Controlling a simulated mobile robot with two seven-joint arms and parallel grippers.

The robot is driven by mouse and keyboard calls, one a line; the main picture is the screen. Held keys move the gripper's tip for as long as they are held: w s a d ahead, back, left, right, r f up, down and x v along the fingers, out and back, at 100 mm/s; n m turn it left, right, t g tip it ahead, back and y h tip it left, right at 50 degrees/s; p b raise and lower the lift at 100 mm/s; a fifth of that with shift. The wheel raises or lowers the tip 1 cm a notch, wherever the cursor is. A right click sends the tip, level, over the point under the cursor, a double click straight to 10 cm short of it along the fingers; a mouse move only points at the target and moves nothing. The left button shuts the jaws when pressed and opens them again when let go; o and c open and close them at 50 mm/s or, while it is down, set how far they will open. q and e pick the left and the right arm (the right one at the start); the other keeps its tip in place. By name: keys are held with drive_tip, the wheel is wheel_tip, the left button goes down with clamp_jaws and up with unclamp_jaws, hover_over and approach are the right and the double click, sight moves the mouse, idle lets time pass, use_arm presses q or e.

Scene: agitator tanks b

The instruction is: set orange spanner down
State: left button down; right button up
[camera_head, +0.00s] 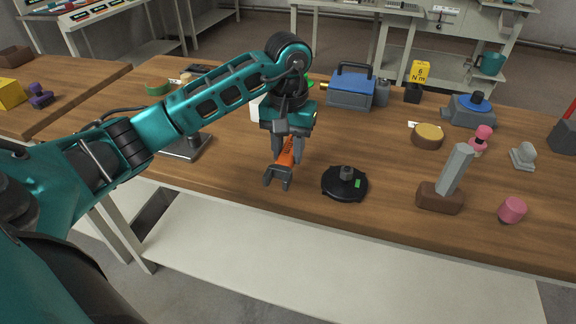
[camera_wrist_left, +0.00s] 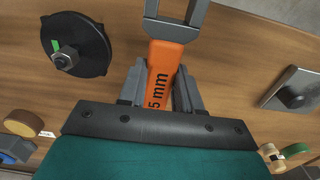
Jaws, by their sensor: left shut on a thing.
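The orange spanner (camera_head: 286,153) has an orange handle and a grey open-ended jaw. My left gripper (camera_head: 290,145) is shut on the handle, over the wooden table near its front edge. In the left wrist view the spanner (camera_wrist_left: 165,68) runs between the two fingers (camera_wrist_left: 160,90), with "5 mm" lettering on it and its grey forked end pointing away. Whether the spanner touches the tabletop I cannot tell. My right gripper is in neither view.
A black round disc with a grey nut (camera_head: 345,183) lies just right of the spanner. A grey plate on a stand (camera_head: 188,146) is to the left. Bare wood (camera_head: 235,170) lies left of the spanner.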

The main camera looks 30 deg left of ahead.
sight(288, 162)
use_arm(q)
drive_tip(key=shift+f, duration=2.2)
drive_tip(key=shift+f, duration=0.1)
drive_tip(key=shift+f+b, duration=0.2)
drive_tip(key=shift+b, duration=0.1)
drive_tip(key=c, duration=0.8)
unclamp_jaws()
drive_tip(key=shift+r, duration=0.1)
drive_tip(key=shift+r, duration=0.5)
wheel_tip(288, 162, up, 11)
drive_tip(key=shift+r+p, duration=0.2)
drive_tip(key=shift+p, duration=0.25)
